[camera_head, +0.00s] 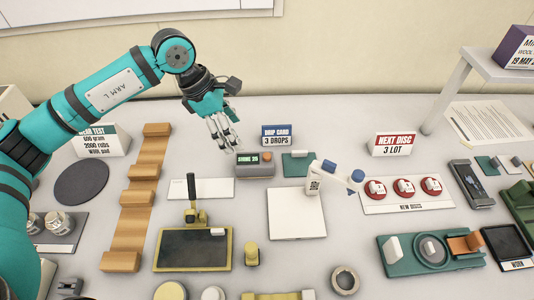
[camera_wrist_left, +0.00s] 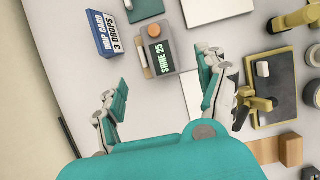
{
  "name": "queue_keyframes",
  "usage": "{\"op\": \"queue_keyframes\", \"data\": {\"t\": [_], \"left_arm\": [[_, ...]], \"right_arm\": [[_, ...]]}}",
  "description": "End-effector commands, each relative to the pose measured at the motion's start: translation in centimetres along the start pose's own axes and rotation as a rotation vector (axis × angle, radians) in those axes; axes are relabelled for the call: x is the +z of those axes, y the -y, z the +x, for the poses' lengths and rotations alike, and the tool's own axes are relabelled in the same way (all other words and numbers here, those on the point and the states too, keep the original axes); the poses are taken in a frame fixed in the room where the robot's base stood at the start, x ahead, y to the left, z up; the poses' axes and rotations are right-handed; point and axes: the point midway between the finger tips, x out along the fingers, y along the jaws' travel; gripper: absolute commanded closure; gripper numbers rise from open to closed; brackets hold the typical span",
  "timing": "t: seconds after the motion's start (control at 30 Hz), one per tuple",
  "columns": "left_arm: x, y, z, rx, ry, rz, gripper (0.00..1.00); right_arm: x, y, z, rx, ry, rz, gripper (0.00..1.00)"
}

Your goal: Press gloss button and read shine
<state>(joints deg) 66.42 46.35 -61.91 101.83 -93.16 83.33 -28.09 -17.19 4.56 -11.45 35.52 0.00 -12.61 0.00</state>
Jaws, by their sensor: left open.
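The gloss meter (camera_head: 255,170) is a small grey box on the table, with a dark display and a round orange button (camera_head: 267,156) on its top. In the left wrist view the meter (camera_wrist_left: 172,48) shows its display (camera_wrist_left: 162,58) reading "SHINE 25", with the orange button (camera_wrist_left: 154,31) beside it. My left gripper (camera_head: 229,146) is above and just left of the meter, fingers pointing down and apart from it. In the left wrist view my left gripper (camera_wrist_left: 161,85) has its fingers spread with nothing between them. My right gripper is not in view.
A blue "DRIP CARD 3 DROPS" sign (camera_head: 277,135) stands behind the meter, with a green pad (camera_head: 297,165) to its right. A white panel (camera_head: 215,188) lies left. A white square plate (camera_head: 297,222) and bottle (camera_head: 313,178) are front right. Wooden steps (camera_head: 143,187) stand further left.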

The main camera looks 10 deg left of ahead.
Motion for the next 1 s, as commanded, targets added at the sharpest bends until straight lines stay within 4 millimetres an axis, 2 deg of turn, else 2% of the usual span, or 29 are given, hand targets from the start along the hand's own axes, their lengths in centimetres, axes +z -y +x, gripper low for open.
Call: {"op": "queue_keyframes", "data": {"t": [0.07, 0.53, 1.0], "left_arm": [[0.0, 0.0, 0.0, 0.0, 0.0, 0.0, 0.37], [0.0, 0.0, 0.0, 0.0, 0.0, 0.0, 0.99], [-0.01, 0.0, 0.0, 0.0, 0.0, 0.0, 1.0]], "right_arm": [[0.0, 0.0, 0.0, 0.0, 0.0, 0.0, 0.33], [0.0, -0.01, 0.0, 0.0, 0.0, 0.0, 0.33], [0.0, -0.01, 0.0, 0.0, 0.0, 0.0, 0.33]]}}
